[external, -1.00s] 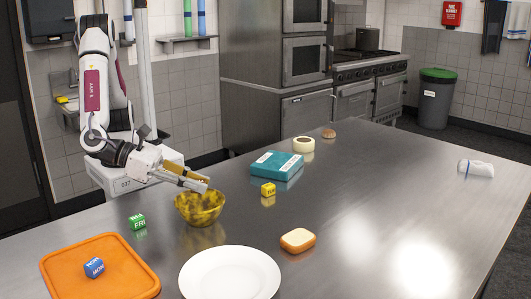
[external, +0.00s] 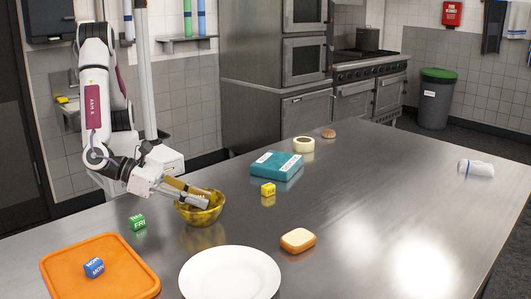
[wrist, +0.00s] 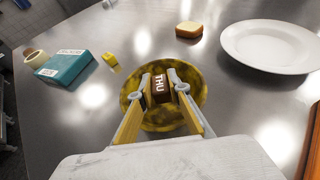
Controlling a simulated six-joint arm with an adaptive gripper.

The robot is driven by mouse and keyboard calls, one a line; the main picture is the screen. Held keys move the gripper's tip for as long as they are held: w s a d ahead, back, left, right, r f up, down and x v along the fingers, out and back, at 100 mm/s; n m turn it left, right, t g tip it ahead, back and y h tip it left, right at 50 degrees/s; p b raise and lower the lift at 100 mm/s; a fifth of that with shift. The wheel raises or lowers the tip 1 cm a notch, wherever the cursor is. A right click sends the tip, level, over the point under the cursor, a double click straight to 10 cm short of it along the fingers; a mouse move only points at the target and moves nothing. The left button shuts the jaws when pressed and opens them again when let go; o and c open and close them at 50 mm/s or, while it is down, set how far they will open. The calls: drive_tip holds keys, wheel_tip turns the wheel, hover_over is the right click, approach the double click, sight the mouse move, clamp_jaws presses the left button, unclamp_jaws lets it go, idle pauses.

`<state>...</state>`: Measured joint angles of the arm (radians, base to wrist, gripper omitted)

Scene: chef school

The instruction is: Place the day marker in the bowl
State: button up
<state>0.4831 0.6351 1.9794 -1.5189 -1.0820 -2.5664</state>
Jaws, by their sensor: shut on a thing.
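A yellow-brown mottled bowl (external: 202,218) stands on the steel table; it also shows in the wrist view (wrist: 139,118). My gripper (wrist: 161,86) is shut on a dark brown day marker cube (wrist: 160,88) lettered THU. The fingertips and cube are over the bowl's opening, seemingly down at rim level; whether the cube touches the bowl I cannot tell.
A green FRI cube (external: 138,222) stands left of the bowl. A blue MON cube (external: 94,267) sits on an orange board (external: 130,279). A yellow cube (external: 268,189), teal box (external: 277,164), bread (external: 298,240) and white plate (external: 230,274) lie around. The table's right side is mostly clear.

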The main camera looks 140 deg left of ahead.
drive_tip(key=o, duration=1)
drive_tip(key=shift+r, duration=3.5)
